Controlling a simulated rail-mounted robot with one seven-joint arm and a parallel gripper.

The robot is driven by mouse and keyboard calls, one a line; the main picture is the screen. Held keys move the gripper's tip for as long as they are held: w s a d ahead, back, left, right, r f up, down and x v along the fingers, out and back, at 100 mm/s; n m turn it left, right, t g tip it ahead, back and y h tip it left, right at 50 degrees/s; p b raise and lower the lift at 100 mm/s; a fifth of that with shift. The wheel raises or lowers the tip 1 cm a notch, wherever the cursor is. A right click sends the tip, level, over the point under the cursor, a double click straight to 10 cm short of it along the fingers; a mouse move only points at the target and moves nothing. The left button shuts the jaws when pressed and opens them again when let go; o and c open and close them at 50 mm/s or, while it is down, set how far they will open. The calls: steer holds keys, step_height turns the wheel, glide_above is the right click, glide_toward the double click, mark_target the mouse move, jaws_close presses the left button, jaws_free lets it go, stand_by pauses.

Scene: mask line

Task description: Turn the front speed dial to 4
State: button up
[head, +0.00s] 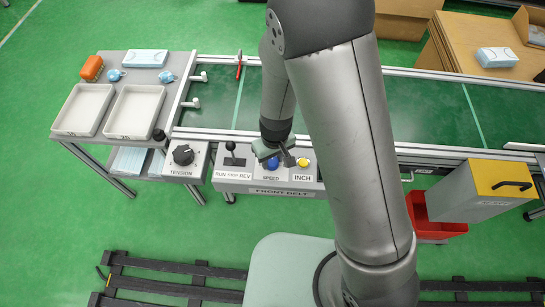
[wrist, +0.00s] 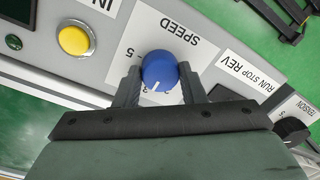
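The blue speed dial (wrist: 159,72) sits on the grey front belt panel, beside the label SPEED, which is upside down in the wrist view. Its white pointer line points to the lower edge of that view, near the printed 3. A 5 shows left of the dial; the 4 is hidden by a finger. My gripper (wrist: 160,80) has one finger on each side of the dial, apparently touching it, shut on it. In the head view the dial (head: 271,163) shows partly below my gripper (head: 273,150).
The yellow INCH button (wrist: 75,40) is beside the dial. The RUN STOP REV lever (head: 231,148) and black TENSION knob (head: 183,154) are to the left in the head view. A green conveyor belt (head: 215,105) runs behind; a red bin (head: 430,225) is to the right.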

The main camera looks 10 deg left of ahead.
mark_target(276, 161)
steer(key=m+p, duration=0.1)
steer(key=m, duration=0.3)
steer(key=shift+r+m, duration=0.1)
steer(key=shift+m, duration=0.2)
steer(key=shift+m+p, duration=0.45)
steer(key=shift+m, duration=1.65)
steer(key=o, duration=1)
step_height(276, 161, up, 17)
steer(key=p, duration=0.3)
steer(key=shift+d+r, duration=0.15)
steer(key=shift+d, duration=0.3)
